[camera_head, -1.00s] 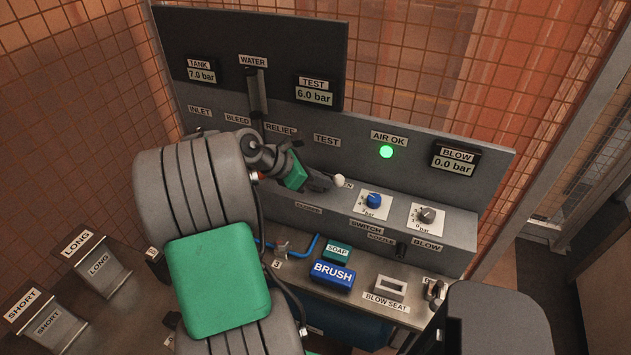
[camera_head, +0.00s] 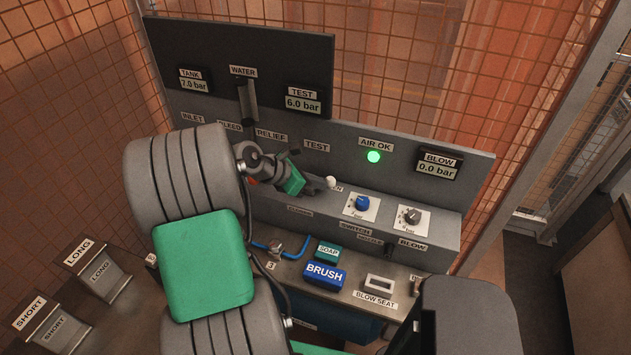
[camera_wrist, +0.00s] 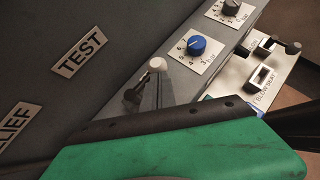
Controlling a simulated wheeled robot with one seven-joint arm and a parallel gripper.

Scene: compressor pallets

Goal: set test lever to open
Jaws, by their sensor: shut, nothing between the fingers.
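The test lever (camera_head: 331,183) shows as a pale round knob below the TEST label, just right of my gripper's tip. In the wrist view the lever (camera_wrist: 157,64) has a whitish knob on a grey stem, standing out from the panel. My gripper (camera_head: 318,186) is shut and empty, its dark fingers close beside the knob. I cannot tell whether they touch the lever. A label (camera_head: 337,189) by the knob is partly covered, with only its last letter readable. My green wrist housing hides the lever's lower surroundings in the wrist view.
The TEST display (camera_head: 303,101) reads 6.0 bar, and the AIR OK lamp (camera_head: 374,157) is green. A blue dial (camera_head: 362,203) and a grey dial (camera_head: 410,216) sit right of the lever. A blue BRUSH block (camera_head: 324,276) and SOAP block (camera_head: 328,252) stand on the shelf below.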

